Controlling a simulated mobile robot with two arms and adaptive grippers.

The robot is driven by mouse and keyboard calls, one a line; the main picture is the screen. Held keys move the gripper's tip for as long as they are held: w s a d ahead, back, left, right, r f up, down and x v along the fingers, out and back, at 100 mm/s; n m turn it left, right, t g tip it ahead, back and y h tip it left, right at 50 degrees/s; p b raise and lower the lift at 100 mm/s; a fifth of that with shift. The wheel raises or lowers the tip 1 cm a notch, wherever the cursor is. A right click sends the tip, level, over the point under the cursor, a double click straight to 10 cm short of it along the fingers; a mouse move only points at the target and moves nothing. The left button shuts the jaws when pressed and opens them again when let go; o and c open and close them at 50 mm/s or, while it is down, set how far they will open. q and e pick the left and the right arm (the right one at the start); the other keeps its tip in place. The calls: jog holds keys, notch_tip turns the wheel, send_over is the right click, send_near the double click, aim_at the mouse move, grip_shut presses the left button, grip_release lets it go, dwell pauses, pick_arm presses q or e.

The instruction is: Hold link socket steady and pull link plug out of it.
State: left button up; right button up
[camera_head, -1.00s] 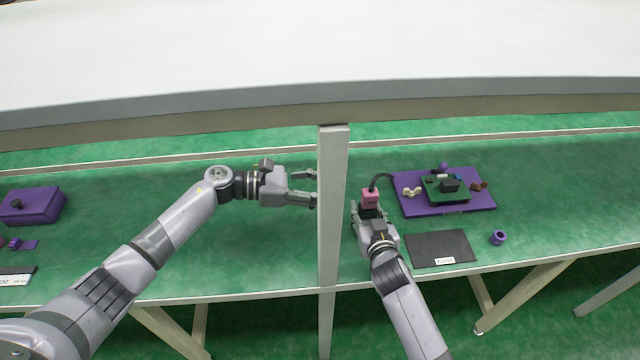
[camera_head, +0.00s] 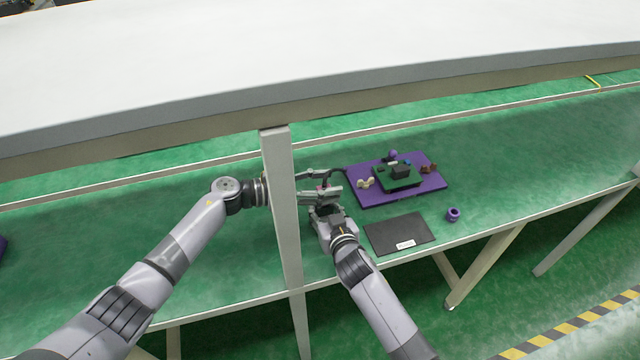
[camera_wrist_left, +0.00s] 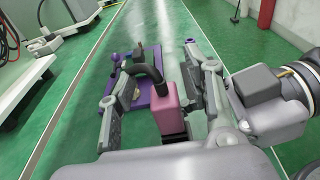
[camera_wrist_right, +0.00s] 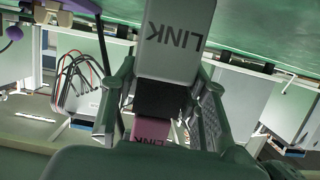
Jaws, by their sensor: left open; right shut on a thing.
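The link plug is a pink block (camera_wrist_left: 166,108) with a thick black cable leaving its top; a little of it shows in the head view (camera_head: 323,188). A black part (camera_wrist_right: 158,97) joins it to a grey block marked LINK (camera_wrist_right: 176,42), which looks like the link socket. The right wrist view is upside down, so the pink end (camera_wrist_right: 150,129) appears low. My right gripper (camera_head: 327,210) is shut on the socket and holds it upright. My left gripper (camera_head: 334,182) is open, its fingers on either side of the plug with gaps visible. The socket is mostly hidden from above.
A grey post (camera_head: 282,215) stands in front of my left wrist. A purple board (camera_head: 425,192) with a green circuit block lies to the right. A black plate (camera_head: 385,237) and a purple ring (camera_head: 453,215) lie nearer. A white shelf (camera_head: 300,60) spans above.

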pick_arm(q)
jog(key=c, duration=1)
jog(key=shift+w+a, duration=0.1)
grip_shut()
jog(key=shift+o, duration=1)
grip_release()
grip_shut()
jog(key=shift+a, duration=0.1)
